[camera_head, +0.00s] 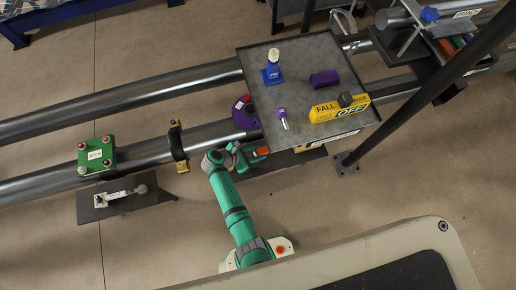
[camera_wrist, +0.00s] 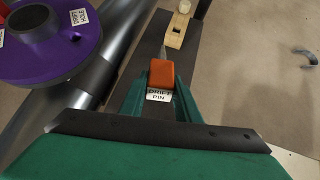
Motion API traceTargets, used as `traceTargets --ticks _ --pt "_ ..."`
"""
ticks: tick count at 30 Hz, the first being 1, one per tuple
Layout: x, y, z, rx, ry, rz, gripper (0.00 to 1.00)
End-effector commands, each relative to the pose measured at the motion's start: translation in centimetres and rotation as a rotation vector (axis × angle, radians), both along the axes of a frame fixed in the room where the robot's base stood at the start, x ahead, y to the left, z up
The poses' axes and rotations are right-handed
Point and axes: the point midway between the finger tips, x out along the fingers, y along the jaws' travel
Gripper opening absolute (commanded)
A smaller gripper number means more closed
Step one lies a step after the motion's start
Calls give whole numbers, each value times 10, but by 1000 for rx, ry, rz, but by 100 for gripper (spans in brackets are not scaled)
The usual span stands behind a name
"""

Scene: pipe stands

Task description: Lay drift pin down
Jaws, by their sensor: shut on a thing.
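The drift pin (camera_wrist: 162,74) has an orange head, a white DRIFT PIN label and a grey tapered tip pointing away from me. My gripper (camera_wrist: 159,94) is shut on it, with the green fingers on both sides of the head. In the head view my gripper (camera_head: 250,153) is at the near side of the pipes, and the orange head (camera_head: 262,151) shows at its end. A dark shelf (camera_wrist: 184,70) lies under and beyond the pin in the wrist view. I cannot tell whether the pin touches it.
A purple flange (camera_wrist: 50,55) with a drift hole label is on the pipe, left of the pin. A wooden-coloured tool (camera_wrist: 175,32) lies farther along the shelf. A grey tray (camera_head: 322,58) with several items stands above. A dark post (camera_head: 410,92) rises at right.

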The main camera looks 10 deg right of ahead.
Motion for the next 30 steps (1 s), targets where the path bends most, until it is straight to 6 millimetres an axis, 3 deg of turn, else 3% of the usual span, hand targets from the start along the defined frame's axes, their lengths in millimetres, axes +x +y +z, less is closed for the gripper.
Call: traceTargets --ticks 18,30 --pt "1 0 -62 1 0 -1 5" --pt "0 0 -79 2 -2 -2 5"
